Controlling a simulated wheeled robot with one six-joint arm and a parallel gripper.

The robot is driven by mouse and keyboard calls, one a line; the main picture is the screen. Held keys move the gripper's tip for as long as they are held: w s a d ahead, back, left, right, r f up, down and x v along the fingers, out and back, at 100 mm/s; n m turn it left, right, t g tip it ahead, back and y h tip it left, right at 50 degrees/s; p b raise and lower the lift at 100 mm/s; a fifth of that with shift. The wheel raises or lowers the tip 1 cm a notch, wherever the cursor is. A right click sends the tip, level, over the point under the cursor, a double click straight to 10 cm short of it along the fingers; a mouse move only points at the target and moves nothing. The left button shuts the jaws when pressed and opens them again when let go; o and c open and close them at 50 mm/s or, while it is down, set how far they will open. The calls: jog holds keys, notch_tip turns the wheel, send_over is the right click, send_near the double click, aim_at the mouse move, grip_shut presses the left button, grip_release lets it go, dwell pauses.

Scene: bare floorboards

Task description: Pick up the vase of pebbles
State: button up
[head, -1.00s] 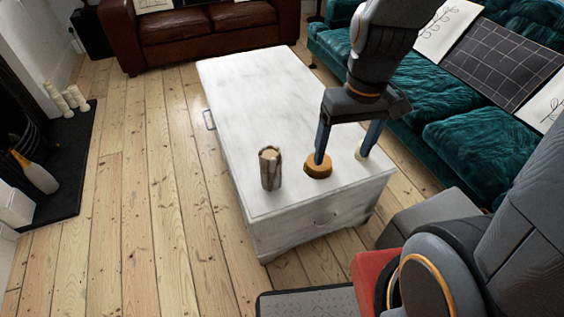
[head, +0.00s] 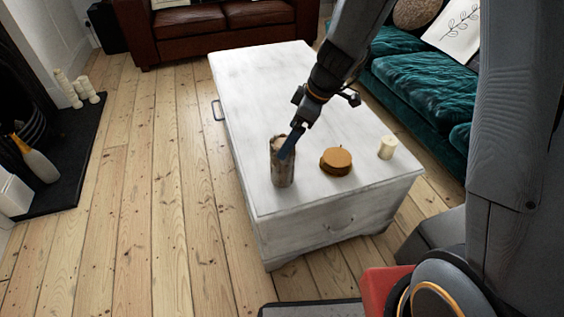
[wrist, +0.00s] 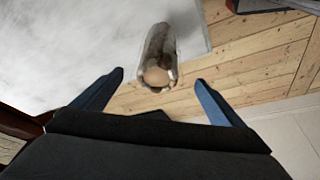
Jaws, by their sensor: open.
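The vase of pebbles (head: 282,172) stands upright near the front left of the white chest (head: 254,99). It is a narrow, mottled grey-brown cylinder with a rounded tan pebble at its mouth.
A round brown wooden object (head: 336,161) and a cream candle (head: 387,147) stand on the chest, right of the vase. A teal sofa (head: 425,85) is at the right, a brown leather sofa (head: 205,30) at the back. Floorboards left of the chest are clear.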

jog(key=x, duration=0.6)
jog(key=shift+w+f, duration=0.25)
jog(key=shift+f, duration=0.15)
jog(key=c, duration=2.2)
